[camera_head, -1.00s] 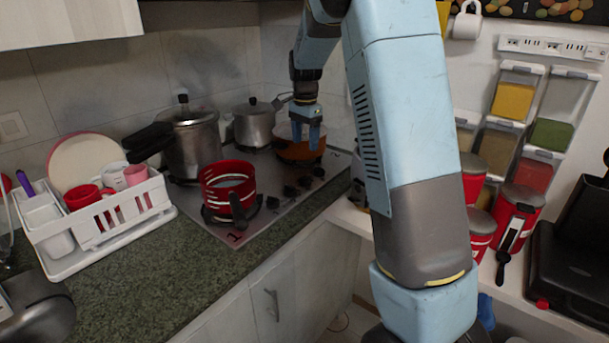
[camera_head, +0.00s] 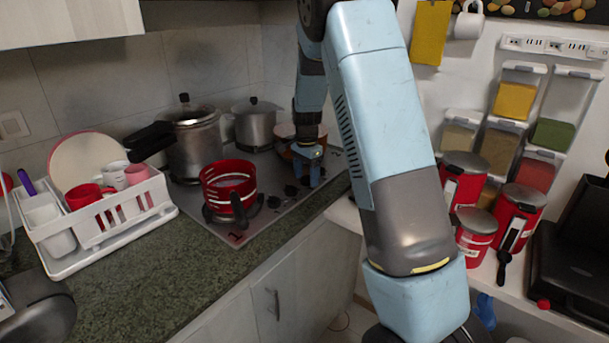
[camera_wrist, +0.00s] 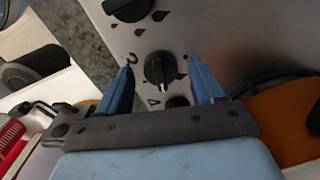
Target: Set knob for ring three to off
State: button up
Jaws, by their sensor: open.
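A black knob (camera_wrist: 156,72) sits on the steel stovetop panel (camera_wrist: 214,25) in the wrist view, between my two blue fingertips with a gap on each side. Its pale pointer mark faces the bottom of the picture. My gripper (camera_wrist: 160,61) is open and empty. A second knob (camera_wrist: 129,8) shows at the top, and a third (camera_wrist: 177,101) is partly hidden by my gripper. In the head view my gripper (camera_head: 308,178) is low over the right front edge of the stove (camera_head: 243,231), beside the knob row (camera_head: 291,190). I cannot read the number beside the centred knob with certainty.
A red pot (camera_head: 228,180) stands on the front burner, a steel pot (camera_head: 193,150) behind it. An orange pan (camera_head: 285,131) is close behind my gripper. A white dish rack (camera_head: 105,240) stands left. Red canisters (camera_head: 463,180) line the right shelf.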

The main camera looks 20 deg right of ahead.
jog(key=c, duration=1)
jog(key=shift+a, duration=0.2)
jog(key=shift+c, duration=0.3)
jog(key=shift+d, duration=0.1)
jog(key=shift+d, duration=0.1)
